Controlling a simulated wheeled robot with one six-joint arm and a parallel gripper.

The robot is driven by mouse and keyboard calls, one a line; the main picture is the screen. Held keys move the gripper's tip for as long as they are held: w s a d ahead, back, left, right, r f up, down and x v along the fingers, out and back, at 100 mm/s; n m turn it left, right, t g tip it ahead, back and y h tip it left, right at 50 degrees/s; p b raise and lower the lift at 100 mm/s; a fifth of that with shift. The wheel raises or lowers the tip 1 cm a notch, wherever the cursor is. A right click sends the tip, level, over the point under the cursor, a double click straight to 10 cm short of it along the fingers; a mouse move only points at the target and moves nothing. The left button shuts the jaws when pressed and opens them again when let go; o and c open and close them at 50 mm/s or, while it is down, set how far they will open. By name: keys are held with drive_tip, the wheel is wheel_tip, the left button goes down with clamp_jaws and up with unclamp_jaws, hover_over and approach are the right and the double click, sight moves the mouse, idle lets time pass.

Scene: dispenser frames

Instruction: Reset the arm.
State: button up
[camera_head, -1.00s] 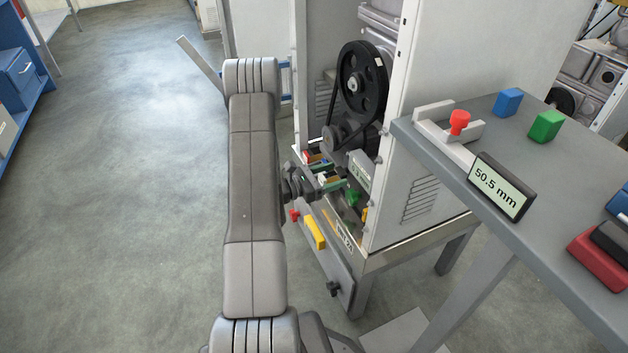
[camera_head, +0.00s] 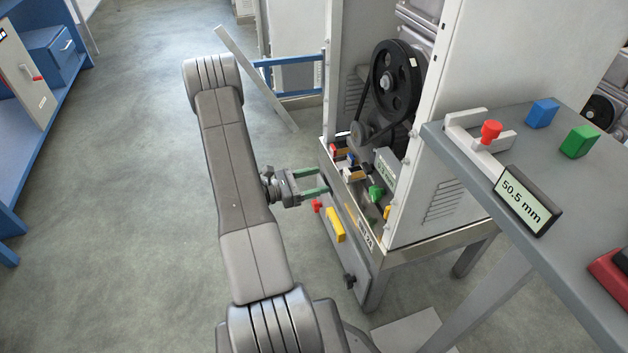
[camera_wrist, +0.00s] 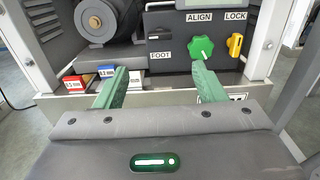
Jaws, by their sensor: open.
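My gripper (camera_head: 312,187) is open, its two green fingers spread with nothing between them. In the head view it is just left of the machine cabinet (camera_head: 435,130), outside its open front. In the wrist view my gripper (camera_wrist: 160,88) faces the panel (camera_wrist: 172,40) with FOOT, ALIGN and LOCK labels, a green knob (camera_wrist: 202,46) and a yellow lever (camera_wrist: 235,44). The fingers appear apart from these. A red block (camera_wrist: 74,84) and a blue-and-white block (camera_wrist: 106,72) lie on the ledge left of the panel.
A grey table (camera_head: 575,190) at right carries a gauge with a 50.5 mm display (camera_head: 522,203) and coloured blocks. A hinged door with a yellow handle (camera_head: 335,225) hangs below the cabinet opening. A blue shelf (camera_head: 40,110) stands far left. The floor left of my arm is clear.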

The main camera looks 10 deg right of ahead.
sight(363, 169)
drive_tip(key=shift+d, duration=0.1)
idle(0.5)
drive_tip(key=d, duration=0.4)
drive_tip(key=d+b, duration=0.1)
drive_tip(key=d, duration=0.4)
drive_tip(key=w+d+b, duration=0.1)
drive_tip(key=d, duration=0.3)
drive_tip(key=shift+d, duration=0.3)
drive_tip(key=shift+a, duration=0.1)
